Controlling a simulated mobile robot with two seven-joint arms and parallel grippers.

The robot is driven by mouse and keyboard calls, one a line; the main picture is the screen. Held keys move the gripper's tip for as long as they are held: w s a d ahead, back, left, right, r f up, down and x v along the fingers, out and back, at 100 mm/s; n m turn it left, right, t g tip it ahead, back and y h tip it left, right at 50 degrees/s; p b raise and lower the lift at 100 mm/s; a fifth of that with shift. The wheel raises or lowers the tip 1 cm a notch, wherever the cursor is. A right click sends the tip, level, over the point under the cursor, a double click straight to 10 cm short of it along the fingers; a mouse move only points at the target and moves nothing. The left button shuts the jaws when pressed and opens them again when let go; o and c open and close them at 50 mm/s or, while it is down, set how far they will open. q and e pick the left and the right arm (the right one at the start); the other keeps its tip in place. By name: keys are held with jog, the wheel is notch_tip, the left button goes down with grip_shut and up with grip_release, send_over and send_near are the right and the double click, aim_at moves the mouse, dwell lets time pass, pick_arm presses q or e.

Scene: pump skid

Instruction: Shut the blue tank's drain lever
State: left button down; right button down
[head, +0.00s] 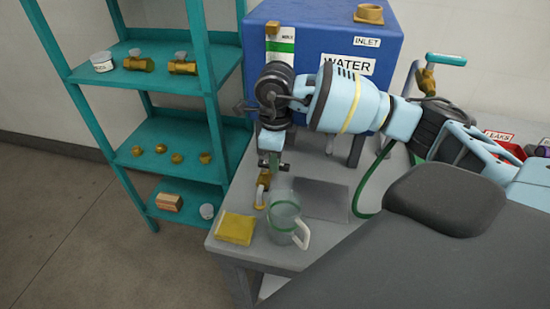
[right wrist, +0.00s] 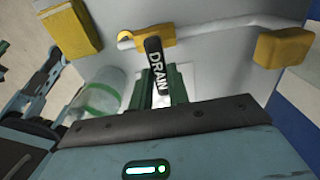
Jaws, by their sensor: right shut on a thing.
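The blue tank (head: 312,40) marked WATER stands on the grey bench. Its brass drain valve (head: 263,188) is low at the front, partly hidden by my right gripper (head: 271,168). In the right wrist view the black drain lever (right wrist: 154,62), lettered DRAIN, runs from a brass fitting (right wrist: 158,37) toward my right gripper (right wrist: 166,88). That gripper is shut on the lever's end. A clear jug (head: 286,222) with a green band stands on the bench below and beside the valve; it also shows in the right wrist view (right wrist: 98,95).
A yellow cloth (head: 235,228) lies at the bench's front left corner beside the jug. A teal shelf (head: 160,151) with brass fittings stands close on the left. A green hose (head: 372,180) curves down right of the jug. A red LEAKS bin (head: 503,147) is at the right.

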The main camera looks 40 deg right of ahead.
jog(key=c, duration=1.3)
grip_release()
jog(key=shift+c, duration=0.2)
jog(key=shift+r, duration=3.95)
jog(key=shift+s+f, duration=0.1)
